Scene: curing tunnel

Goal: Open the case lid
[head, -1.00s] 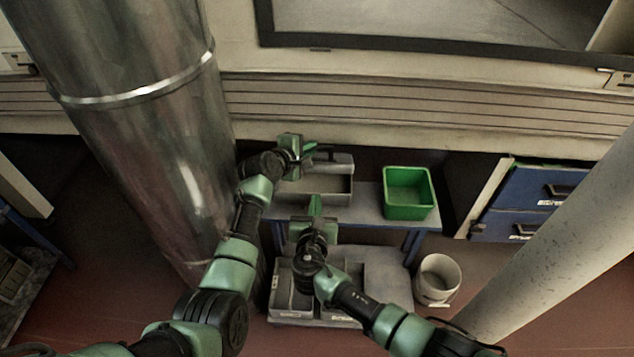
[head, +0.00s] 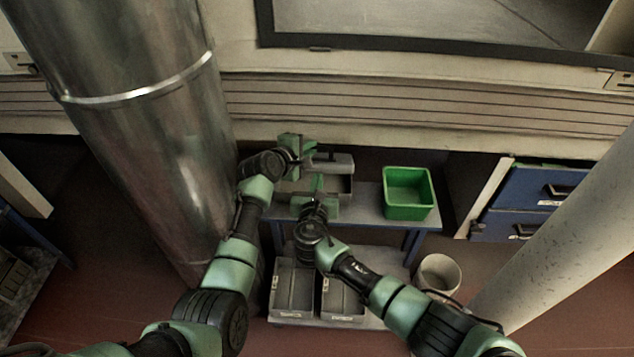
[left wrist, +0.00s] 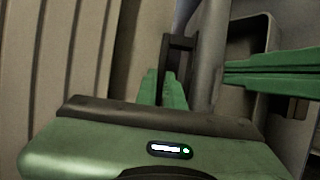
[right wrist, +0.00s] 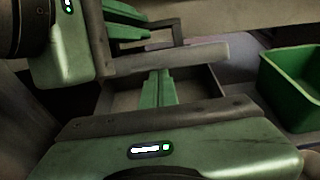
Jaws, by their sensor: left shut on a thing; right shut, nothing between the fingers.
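The grey case (head: 347,186) stands on the shelf under the tunnel, with part of its open inside showing. Its lid (head: 340,159) is raised at the back and shows nearly edge-on in the right wrist view (right wrist: 190,57). A dark handle (left wrist: 193,42) sticks out from the lid. My left gripper (head: 312,150) is shut on the handle; its fingers also show in the left wrist view (left wrist: 166,76). My right gripper (head: 318,178) is shut and empty over the front of the case. Its fingertips (right wrist: 160,76) are close to the lid's edge; I cannot tell whether they touch.
A green bin (head: 408,212) stands to the right on the same shelf (head: 368,212). Grey trays (head: 292,314) lie on a lower level, and a white bucket (head: 438,270) stands at right. A large metal duct (head: 165,150) stands close on the left. The tunnel's ribbed side (head: 430,120) overhangs behind.

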